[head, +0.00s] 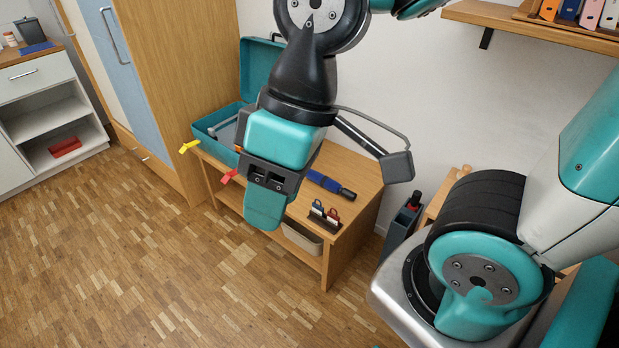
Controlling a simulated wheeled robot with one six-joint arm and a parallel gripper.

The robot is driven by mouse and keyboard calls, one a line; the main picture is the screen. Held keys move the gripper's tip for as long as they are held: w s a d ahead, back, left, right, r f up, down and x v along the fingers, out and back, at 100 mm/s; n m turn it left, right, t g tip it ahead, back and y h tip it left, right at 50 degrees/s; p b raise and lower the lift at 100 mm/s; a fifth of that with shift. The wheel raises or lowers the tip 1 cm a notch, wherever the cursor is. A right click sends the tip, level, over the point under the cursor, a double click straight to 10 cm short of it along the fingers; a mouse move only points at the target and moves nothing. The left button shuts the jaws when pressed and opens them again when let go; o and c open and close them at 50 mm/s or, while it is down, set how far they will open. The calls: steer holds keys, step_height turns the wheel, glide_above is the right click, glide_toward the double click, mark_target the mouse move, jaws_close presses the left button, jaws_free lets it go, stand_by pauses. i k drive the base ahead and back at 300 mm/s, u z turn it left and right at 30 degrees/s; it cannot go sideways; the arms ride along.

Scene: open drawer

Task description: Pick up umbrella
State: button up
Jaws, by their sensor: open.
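A folded dark blue umbrella (324,182) with a black end lies on the wooden bench (362,178). Its left part is hidden behind my gripper. My gripper (264,214) hangs in the air in front of the bench, pointing down, to the left of the umbrella's visible part. It is open, with nothing seen between its fingers. I see it mostly from one side, so the gap between the fingers is hidden.
An open teal toolbox (216,122) stands on the bench's left, with yellow (188,147) and red (228,177) tags nearby. A small key rack (325,217) is at the front right. Floor in front is clear.

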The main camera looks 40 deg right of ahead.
mark_target(329, 184)
steer(key=z, duration=0.35)
steer(key=i, duration=0.9)
steer(key=z, duration=0.5)
